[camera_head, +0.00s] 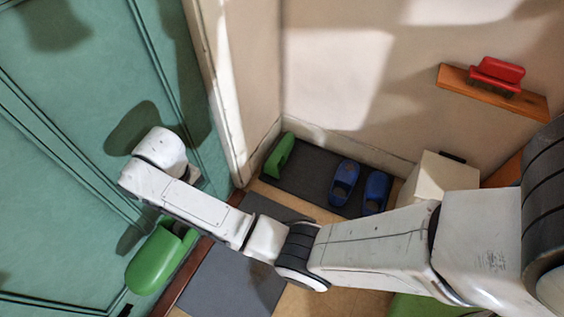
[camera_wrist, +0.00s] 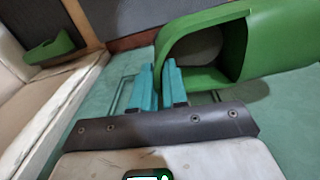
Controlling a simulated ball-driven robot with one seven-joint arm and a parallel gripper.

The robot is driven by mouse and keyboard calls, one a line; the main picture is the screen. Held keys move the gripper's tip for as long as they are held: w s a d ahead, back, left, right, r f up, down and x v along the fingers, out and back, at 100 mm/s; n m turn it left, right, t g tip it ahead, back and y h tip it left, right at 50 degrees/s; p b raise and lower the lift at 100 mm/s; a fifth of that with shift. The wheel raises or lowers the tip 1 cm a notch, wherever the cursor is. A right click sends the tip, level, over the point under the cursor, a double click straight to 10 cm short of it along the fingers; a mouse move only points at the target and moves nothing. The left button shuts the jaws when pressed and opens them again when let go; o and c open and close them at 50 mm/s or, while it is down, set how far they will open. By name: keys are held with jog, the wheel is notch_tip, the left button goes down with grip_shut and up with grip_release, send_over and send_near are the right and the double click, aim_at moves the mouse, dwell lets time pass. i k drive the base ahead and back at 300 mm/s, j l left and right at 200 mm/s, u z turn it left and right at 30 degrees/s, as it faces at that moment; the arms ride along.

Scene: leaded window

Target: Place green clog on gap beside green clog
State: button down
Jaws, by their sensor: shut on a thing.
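My gripper (camera_wrist: 158,72) is shut on a green clog (camera_wrist: 245,50), with its teal fingers at the clog's edge in the wrist view. In the head view this held clog (camera_head: 152,262) hangs at the lower left, in front of the teal door, partly behind my arm. A second green clog (camera_head: 279,155) stands on the dark mat (camera_head: 308,160) in the corner. It also shows at the upper left of the wrist view (camera_wrist: 50,47). A bare gap of mat lies between it and a blue clog (camera_head: 344,183). The fingertips are hidden in the head view.
A second blue clog (camera_head: 376,192) stands right of the first. A white box (camera_head: 432,178) is right of the mat. A wooden shelf (camera_head: 490,92) with a red object (camera_head: 497,72) is on the wall. A pale post (camera_head: 222,90) separates door and corner. A grey mat (camera_head: 222,283) lies in front.

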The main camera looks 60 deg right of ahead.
aim_at(311, 172)
jog(key=j+z, duration=0.1)
jog(key=z, duration=0.25)
jog(key=j+z, duration=0.15)
jog(key=z, duration=0.25)
jog(key=j+z, duration=0.1)
jog(key=z, duration=0.25)
